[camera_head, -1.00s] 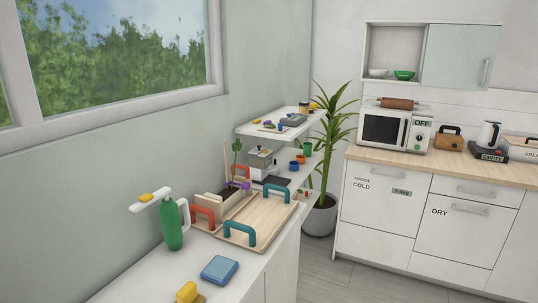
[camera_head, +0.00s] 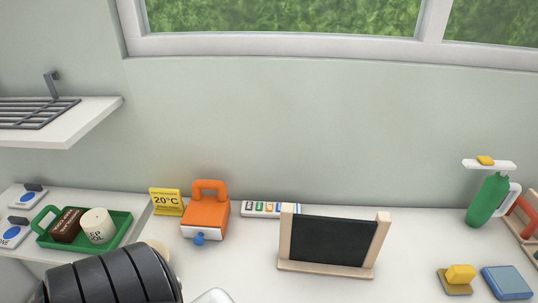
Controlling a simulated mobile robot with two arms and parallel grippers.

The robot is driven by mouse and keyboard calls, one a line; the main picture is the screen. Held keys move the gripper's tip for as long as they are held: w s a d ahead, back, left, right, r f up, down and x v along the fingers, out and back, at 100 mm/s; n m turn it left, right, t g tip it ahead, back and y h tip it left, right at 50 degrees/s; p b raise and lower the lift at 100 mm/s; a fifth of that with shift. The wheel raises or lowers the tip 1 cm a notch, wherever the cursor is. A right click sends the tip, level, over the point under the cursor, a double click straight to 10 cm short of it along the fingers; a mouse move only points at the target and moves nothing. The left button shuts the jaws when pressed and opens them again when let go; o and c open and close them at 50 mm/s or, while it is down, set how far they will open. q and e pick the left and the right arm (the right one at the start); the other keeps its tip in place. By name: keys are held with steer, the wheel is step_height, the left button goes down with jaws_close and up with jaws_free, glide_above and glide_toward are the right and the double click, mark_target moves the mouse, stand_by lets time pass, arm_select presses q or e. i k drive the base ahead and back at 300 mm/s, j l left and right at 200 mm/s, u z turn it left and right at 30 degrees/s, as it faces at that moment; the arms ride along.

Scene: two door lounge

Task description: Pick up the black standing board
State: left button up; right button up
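The black standing board (camera_head: 333,241) stands upright on the white counter, right of the picture's middle. It is a dark panel between two light wooden posts on a wooden foot. Part of one of my arms covers the lower left of the picture and is well to the left of the board. No gripper fingers show, and nothing touches the board.
Left of the board are an orange handled box (camera_head: 206,216), a yellow 20°C sign (camera_head: 166,202) and a green tray (camera_head: 118,228). Right are a yellow block (camera_head: 460,275), a blue block (camera_head: 507,282) and a green bottle (camera_head: 486,203). A wall shelf (camera_head: 80,130) juts out left.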

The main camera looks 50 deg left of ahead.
mark_target(322, 244)
steer(key=u, duration=0.95)
